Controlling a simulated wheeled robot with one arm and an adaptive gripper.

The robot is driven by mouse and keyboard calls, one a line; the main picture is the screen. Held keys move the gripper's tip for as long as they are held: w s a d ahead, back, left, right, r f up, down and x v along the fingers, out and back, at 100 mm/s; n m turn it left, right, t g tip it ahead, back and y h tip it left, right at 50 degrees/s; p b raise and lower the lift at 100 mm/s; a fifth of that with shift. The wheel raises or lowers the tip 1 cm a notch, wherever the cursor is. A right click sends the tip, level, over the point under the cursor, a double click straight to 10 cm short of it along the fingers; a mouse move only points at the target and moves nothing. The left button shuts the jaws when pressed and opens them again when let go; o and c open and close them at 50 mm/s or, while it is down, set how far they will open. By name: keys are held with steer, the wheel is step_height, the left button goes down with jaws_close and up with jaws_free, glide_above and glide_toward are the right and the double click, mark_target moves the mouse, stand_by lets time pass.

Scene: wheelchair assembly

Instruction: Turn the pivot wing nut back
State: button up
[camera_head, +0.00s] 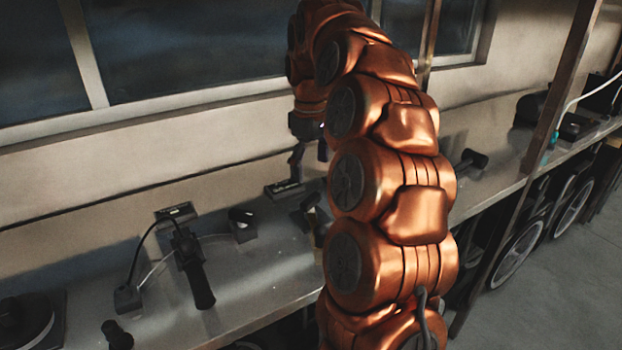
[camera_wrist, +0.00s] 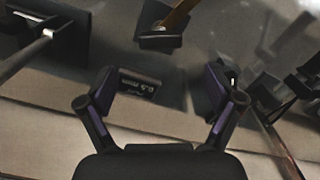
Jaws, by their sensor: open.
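My gripper (camera_wrist: 162,82) is open in the wrist view, its two fingers spread wide with nothing held between them. A small dark block with a pale printed label (camera_wrist: 139,86) shows in the gap, nearer the left finger; I cannot tell if it touches. In the head view my gripper (camera_head: 309,158) points down over the back of the bench, just above a dark labelled block (camera_head: 284,188). I cannot make out the pivot wing nut in either view; my orange arm hides part of the bench.
The grey bench (camera_head: 255,285) runs along a wall under windows. A black-handled tool on a stand (camera_head: 193,265) and a small dark block (camera_head: 242,222) lie to the left. In the wrist view, a dark block with a brownish bar (camera_wrist: 160,40) stands beyond the fingers.

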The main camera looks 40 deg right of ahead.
steer(key=shift+r, duration=2.1)
steer(key=s+a+f, duration=0.3)
steer(key=s+a, duration=0.2)
steer(key=a, duration=0.2)
steer(key=s+a+f, duration=0.3)
steer(key=s+a, duration=0.3)
steer(key=a, duration=0.1)
steer(key=s+a+f+m, duration=0.1)
steer(key=s+a+f, duration=0.1)
steer(key=s, duration=0.4)
steer(key=s+a+f+m+g+p, duration=0.1)
steer(key=s+a+f, duration=0.1)
steer(key=s+f, duration=0.2)
steer(key=s+a+f+m+p, duration=0.1)
steer(key=s+f, duration=0.3)
steer(key=s, duration=0.5)
steer(key=shift+s+a+m+g, duration=0.3)
steer(key=shift+a+m+g, duration=0.15)
steer(key=shift+a, duration=0.4)
